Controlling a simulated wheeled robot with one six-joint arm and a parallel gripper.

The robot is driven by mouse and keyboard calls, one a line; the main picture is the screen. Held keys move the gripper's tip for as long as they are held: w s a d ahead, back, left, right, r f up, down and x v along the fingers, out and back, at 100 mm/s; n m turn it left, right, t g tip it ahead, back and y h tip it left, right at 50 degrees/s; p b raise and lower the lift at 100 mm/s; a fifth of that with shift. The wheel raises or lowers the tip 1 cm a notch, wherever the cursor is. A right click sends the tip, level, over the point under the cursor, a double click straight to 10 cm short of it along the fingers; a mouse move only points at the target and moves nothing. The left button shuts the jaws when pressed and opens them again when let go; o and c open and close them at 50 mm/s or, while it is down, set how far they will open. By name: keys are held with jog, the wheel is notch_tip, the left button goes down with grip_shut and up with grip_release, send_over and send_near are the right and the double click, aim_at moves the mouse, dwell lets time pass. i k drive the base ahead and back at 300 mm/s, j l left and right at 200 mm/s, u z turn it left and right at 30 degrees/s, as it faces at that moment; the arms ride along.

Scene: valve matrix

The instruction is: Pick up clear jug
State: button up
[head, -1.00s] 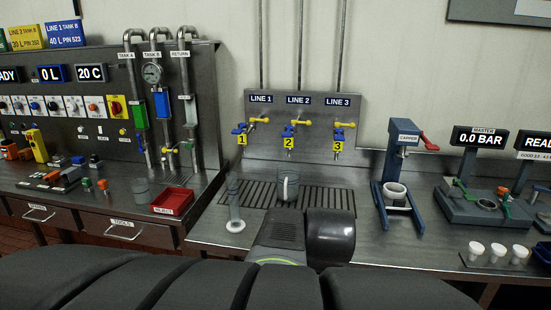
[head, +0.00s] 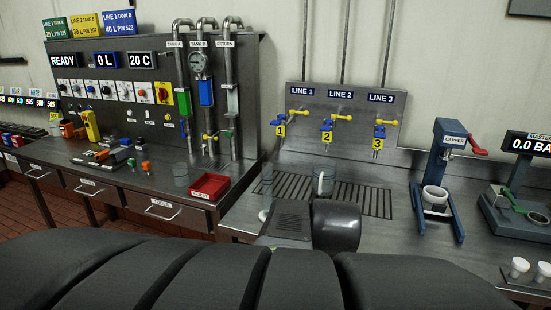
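A clear jug (head: 323,182) stands upright on the slotted drain grate below the LINE 2 tap. My dark arm link rises in front of it and covers its lower part. A slim clear cylinder (head: 267,178) with a round pale foot stands to its left. A clear beaker (head: 180,175) stands on the left bench beside the red reject tray. My gripper's fingers do not show; only thick dark parts of my arm and body fill the bottom of the picture.
The red reject tray (head: 210,187) sits at the left bench's right edge. A blue capper stand (head: 437,185) is right of the grate, with bare metal counter between. Yellow-handled taps (head: 341,118) hang above the grate. Small white cups (head: 519,267) stand at the lower right.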

aim_at(325, 170)
jog(key=i+j+z, duration=0.6)
jog(key=i+j, duration=0.25)
